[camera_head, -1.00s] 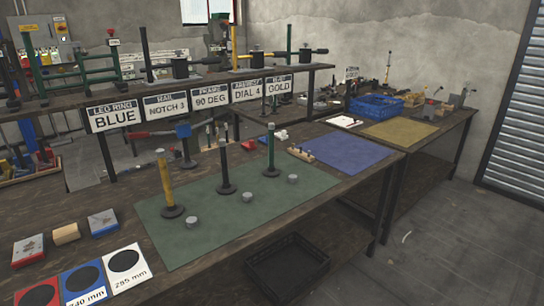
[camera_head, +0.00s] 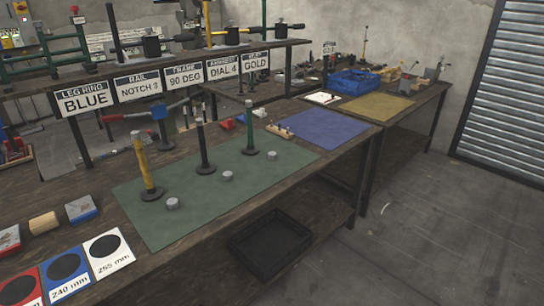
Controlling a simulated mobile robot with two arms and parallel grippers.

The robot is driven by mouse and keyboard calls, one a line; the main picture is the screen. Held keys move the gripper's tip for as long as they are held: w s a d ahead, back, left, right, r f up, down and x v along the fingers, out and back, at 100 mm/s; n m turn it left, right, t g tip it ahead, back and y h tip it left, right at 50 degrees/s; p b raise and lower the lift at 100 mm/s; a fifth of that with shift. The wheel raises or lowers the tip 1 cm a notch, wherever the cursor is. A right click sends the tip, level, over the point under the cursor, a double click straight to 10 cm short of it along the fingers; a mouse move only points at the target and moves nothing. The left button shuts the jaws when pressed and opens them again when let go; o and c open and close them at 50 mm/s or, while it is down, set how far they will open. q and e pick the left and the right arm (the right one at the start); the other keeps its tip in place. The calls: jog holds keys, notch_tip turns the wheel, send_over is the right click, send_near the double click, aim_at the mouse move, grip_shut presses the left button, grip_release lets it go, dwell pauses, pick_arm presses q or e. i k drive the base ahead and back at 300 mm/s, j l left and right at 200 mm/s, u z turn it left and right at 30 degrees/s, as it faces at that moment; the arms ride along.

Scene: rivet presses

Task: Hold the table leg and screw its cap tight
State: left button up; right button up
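Three table legs stand upright on round black bases on the green mat (camera_head: 215,205). They are a yellow leg (camera_head: 146,168), a black leg (camera_head: 203,148) and a green leg (camera_head: 249,128). A grey cap lies on the mat by each: one cap (camera_head: 172,203) near the yellow leg, one cap (camera_head: 227,176) near the black leg, one cap (camera_head: 272,155) near the green leg. Neither of my grippers shows in the head view.
A sign (camera_head: 85,97) reads LEG RING BLUE. Size cards (camera_head: 110,251) and coloured blocks (camera_head: 81,208) lie at the left. A blue mat (camera_head: 315,136) lies beyond the green one. A black crate (camera_head: 270,243) sits below the bench edge. Open floor is at the right.

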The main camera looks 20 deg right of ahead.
aim_at(250, 148)
jog(key=l+u, duration=0.1)
jog(key=u, duration=0.5)
jog(key=i+l+u, duration=0.15)
jog(key=l+u, duration=0.25)
jog(key=l, duration=0.55)
jog(key=l+u, duration=0.4)
jog(key=l, duration=1.8)
